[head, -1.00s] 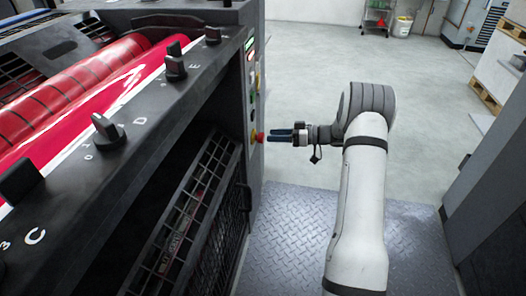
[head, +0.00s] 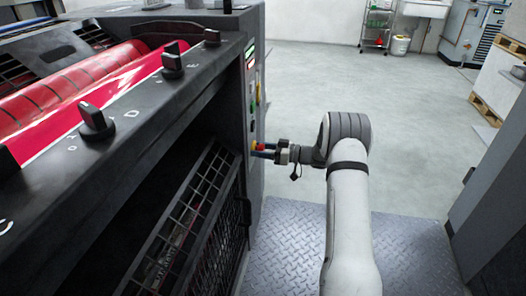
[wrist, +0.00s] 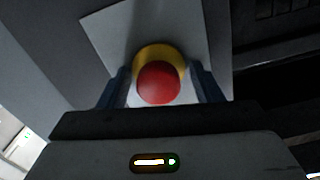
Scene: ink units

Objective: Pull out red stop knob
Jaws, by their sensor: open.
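The red stop knob (wrist: 158,83) sits on a yellow collar (wrist: 160,55) on a pale plate in the wrist view. My gripper (wrist: 162,88) is open, with one blue finger on each side of the knob. A close gap or light contact between fingers and knob cannot be told apart. In the head view the knob (head: 260,147) shows small on the end panel of the press, with my gripper (head: 264,150) reaching it from the right.
The press (head: 190,95) with red rollers (head: 90,75) and black dials fills the left side. A black mesh guard (head: 190,225) hangs below the panel. A metal tread plate (head: 300,235) lies under my arm.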

